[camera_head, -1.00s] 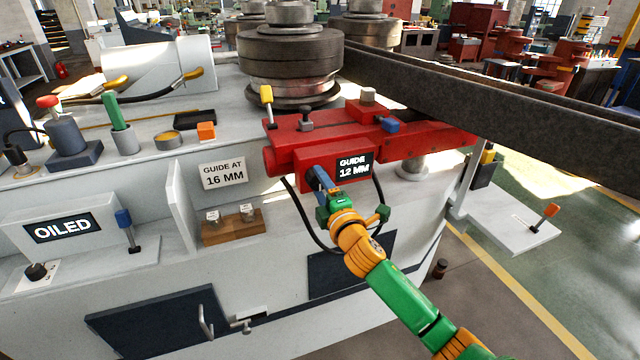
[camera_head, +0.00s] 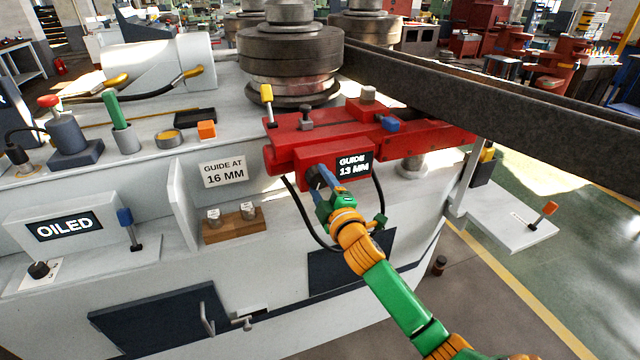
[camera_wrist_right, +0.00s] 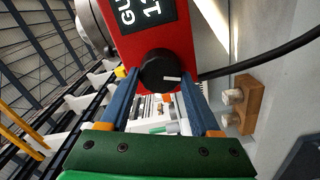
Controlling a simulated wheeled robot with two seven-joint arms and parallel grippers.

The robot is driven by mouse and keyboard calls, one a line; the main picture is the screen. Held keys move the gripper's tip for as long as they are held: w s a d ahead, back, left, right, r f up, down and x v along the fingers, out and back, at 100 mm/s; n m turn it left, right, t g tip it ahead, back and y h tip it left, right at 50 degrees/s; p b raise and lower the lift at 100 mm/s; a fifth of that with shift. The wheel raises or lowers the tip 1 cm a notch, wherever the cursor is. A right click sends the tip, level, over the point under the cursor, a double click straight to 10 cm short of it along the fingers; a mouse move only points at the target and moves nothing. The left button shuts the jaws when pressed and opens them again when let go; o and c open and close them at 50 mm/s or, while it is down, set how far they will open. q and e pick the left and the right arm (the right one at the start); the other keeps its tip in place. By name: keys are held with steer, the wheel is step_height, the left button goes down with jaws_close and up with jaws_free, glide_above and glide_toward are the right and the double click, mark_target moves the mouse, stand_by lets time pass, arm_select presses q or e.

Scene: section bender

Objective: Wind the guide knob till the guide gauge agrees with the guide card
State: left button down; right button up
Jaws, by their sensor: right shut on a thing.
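The guide gauge (camera_head: 353,165) on the front of the red guide block (camera_head: 310,158) reads "GUIDE 13 MM". The guide card (camera_head: 223,173) on the machine's wall reads "GUIDE AT 16 MM". The guide knob (camera_wrist_right: 161,72) is black with a white pointer line, and sits on the red block below the gauge in the right wrist view. My right gripper (camera_head: 321,181) is at the knob, its two blue fingers on either side of it and shut on it. In the head view the gripper partly hides the knob. My left gripper is not in view.
A black cable (camera_head: 297,208) loops below the red block near my right arm. A wooden block with two metal pieces (camera_head: 233,224) stands left of it. A long dark beam (camera_head: 480,95) runs behind to the right.

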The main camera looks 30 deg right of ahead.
steer(key=o, duration=1.4)
steer(key=shift+c, duration=0.2)
steer(key=b+v, duration=0.1)
steer(key=v, duration=0.6)
steer(key=shift+d, duration=0.1)
